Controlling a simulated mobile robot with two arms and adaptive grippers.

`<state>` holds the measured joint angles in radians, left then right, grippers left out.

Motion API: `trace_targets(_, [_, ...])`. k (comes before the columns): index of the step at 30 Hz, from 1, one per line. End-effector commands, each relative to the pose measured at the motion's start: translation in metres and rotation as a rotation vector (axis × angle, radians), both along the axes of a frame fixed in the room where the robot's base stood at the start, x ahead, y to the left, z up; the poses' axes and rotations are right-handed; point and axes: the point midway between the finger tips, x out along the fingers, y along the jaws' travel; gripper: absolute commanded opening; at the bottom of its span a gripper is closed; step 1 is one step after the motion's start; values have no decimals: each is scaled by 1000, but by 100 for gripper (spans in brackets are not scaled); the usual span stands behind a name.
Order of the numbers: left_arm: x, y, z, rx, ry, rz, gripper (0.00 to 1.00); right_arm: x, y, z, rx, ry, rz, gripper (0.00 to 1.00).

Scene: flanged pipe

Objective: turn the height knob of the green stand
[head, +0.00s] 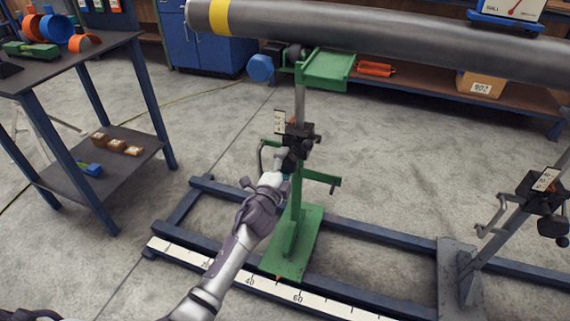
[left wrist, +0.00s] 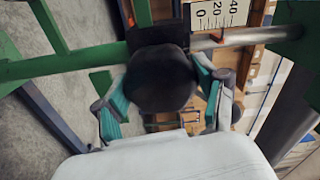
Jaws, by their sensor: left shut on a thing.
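A small white height scale (left wrist: 215,14) shows beside the knob. My right gripper is in neither view.
A second, grey stand (head: 462,262) with its own black knob (head: 553,226) stands to the right. A ruler strip (head: 325,303) runs along the front rail. A dark table (head: 75,68) with parts is at the left. Bare concrete floor lies between.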

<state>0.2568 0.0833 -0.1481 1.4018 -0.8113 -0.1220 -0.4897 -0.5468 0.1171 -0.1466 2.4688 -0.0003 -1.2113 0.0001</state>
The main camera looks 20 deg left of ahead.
Motion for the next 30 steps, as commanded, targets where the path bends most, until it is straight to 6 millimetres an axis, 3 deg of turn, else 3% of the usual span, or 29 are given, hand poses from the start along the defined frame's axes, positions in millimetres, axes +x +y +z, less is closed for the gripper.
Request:
trace_targets(15, [-1, 0, -1, 424, -12, -1, 36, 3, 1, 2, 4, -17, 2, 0])
trace_targets(30, [-1, 0, -2, 564, -15, -1, 36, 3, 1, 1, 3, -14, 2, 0])
